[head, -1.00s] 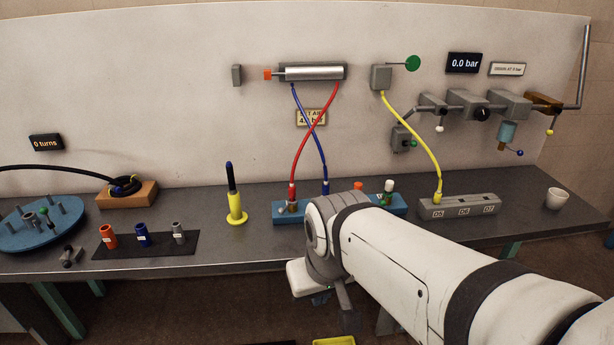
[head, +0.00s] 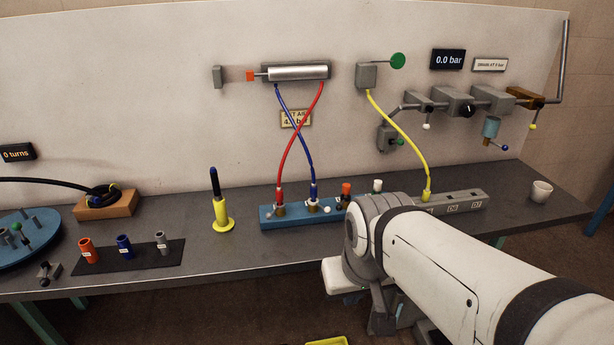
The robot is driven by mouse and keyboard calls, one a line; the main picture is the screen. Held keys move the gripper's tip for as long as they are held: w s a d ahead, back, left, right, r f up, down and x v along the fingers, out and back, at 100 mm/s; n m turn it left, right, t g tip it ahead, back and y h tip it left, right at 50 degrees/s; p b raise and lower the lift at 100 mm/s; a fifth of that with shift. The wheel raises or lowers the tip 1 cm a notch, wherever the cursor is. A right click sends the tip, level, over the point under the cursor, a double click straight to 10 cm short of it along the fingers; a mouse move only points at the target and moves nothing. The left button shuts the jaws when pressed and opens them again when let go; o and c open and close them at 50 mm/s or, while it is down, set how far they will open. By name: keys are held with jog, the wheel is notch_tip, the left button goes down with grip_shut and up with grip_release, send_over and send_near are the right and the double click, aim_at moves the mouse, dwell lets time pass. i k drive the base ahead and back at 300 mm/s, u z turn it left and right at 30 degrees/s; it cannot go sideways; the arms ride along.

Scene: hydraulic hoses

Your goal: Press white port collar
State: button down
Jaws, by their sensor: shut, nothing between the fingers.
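A blue port block (head: 297,217) lies on the bench. A red hose (head: 279,170) and a blue hose (head: 311,165) are plugged into its left ports. To their right stand an orange-topped port (head: 346,189) and a white-topped port (head: 377,186). My arm hides the base of the white one, so I cannot see its whole collar. My gripper (head: 384,322) is shut and empty, hanging in front of the bench edge, below and nearer than the block. It is partly hidden by my wrist and touches no port.
A grey block (head: 466,203) with the yellow hose (head: 401,135) stands to the right, partly behind my arm. A white cup (head: 541,191) stands far right.

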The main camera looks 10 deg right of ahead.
aim_at(327, 210)
jog(key=u, duration=0.05)
jog(key=i, duration=1)
jog(key=z, duration=0.05)
